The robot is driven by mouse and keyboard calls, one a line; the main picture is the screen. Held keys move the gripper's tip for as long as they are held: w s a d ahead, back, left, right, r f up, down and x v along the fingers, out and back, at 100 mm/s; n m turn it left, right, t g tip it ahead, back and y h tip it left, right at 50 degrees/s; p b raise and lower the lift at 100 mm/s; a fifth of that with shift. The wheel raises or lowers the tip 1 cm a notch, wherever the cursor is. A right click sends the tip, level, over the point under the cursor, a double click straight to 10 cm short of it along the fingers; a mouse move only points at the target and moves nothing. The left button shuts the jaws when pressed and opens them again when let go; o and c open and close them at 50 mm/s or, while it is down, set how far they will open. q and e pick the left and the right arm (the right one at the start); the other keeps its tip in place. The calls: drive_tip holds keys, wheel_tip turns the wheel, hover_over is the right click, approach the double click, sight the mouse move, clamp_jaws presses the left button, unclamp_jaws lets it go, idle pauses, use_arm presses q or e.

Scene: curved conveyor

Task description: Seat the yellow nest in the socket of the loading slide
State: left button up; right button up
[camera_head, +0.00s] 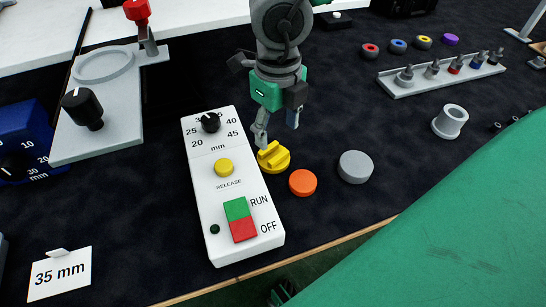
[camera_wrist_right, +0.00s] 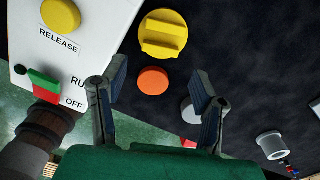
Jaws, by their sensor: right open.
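The yellow nest (camera_head: 279,161), a round disc with a raised bar across its top, lies on the dark mat just right of the white control box. It also shows in the right wrist view (camera_wrist_right: 163,35). My right gripper (camera_head: 277,132) is open and empty, pointing down above the nest in the head view. In the right wrist view its two fingers (camera_wrist_right: 159,72) are apart, with the nest beyond their tips. A pale grey plate with a raised ring (camera_head: 103,65) at the upper left looks like the loading slide; its ring looks empty. My left gripper is not in view.
The control box (camera_head: 205,166) stands close to the nest's left. An orange disc (camera_head: 302,183) and a grey disc (camera_head: 355,167) lie near its right. A grey hollow cylinder (camera_head: 450,121) and a rack of pegs (camera_head: 418,84) are further right. A red-topped clamp (camera_head: 137,12) stands by the plate.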

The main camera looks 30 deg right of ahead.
sight(277, 155)
wheel_tip(277, 155, down, 2)
drive_tip(key=shift+f+b, duration=0.25)
drive_tip(key=shift+b, duration=0.1)
wheel_tip(277, 155, down, 5)
drive_tip(key=b, duration=0.2)
drive_tip(key=shift+w+d+f+b, duration=0.1)
drive_tip(key=shift+b, duration=0.3)
drive_tip(key=shift+c, duration=0.4)
drive_tip(key=c, duration=1)
drive_tip(key=shift+o, duration=0.2)
